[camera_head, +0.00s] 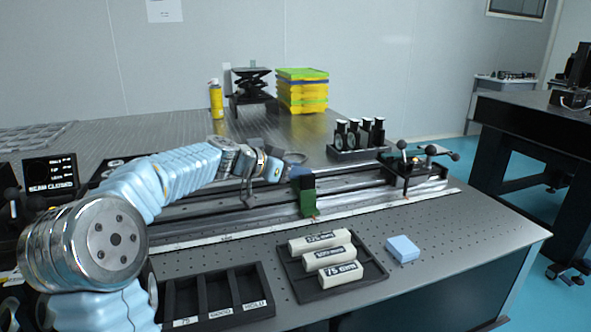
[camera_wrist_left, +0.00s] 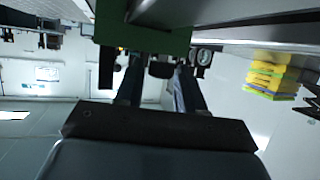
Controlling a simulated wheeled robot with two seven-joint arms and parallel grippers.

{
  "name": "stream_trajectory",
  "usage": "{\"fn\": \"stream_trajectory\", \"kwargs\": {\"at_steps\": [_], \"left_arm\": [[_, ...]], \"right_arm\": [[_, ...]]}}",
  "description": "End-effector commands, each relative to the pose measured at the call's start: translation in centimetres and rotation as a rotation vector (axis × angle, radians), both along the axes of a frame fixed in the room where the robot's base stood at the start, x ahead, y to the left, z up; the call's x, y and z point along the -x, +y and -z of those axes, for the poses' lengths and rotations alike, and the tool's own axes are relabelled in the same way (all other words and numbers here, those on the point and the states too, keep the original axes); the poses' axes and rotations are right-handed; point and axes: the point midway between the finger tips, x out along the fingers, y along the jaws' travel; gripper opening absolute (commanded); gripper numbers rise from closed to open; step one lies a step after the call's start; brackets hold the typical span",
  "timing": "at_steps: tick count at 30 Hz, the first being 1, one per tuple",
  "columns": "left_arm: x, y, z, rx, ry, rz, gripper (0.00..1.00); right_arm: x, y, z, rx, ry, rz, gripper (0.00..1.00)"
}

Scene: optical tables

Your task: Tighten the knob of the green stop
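The green stop (camera_head: 307,196) stands upright on the long rail (camera_head: 355,194) in the middle of the table. My left gripper (camera_head: 298,172) is close behind its upper part, and its fingers are mostly hidden in the head view. In the left wrist view the green stop (camera_wrist_left: 145,36) fills the top, with a small dark knob (camera_wrist_left: 161,69) below it. My left gripper's two fingers (camera_wrist_left: 157,77) are apart, one on each side of the knob; I cannot tell whether they touch it. My right gripper is not in view.
A dark carriage with levers (camera_head: 412,170) sits at the rail's right end. Yellow bins (camera_head: 302,93) stand behind.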

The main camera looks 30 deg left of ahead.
Motion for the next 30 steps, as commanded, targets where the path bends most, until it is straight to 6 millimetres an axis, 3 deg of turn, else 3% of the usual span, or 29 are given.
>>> {"fn": "stream_trajectory", "kwargs": {"at_steps": [1, 7, 15, 21, 30], "left_arm": [[0.0, 0.0, 0.0, 0.000, 0.000, 0.000, 0.31], [0.0, 0.0, 0.0, 0.000, 0.000, 0.000, 0.00], [0.1, -0.4, 0.4, -0.004, 0.001, -0.136, 0.00], [0.2, -0.4, 0.1, -0.002, 0.002, -0.257, 0.00], [0.1, -0.3, 0.0, 0.001, 0.001, -0.268, 0.00]], "right_arm": [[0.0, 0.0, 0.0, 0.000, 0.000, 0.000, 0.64], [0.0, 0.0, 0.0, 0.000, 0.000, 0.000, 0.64], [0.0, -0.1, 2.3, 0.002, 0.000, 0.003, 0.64], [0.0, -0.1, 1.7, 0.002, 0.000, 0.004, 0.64], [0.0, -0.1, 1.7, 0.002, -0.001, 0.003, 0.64]]}}
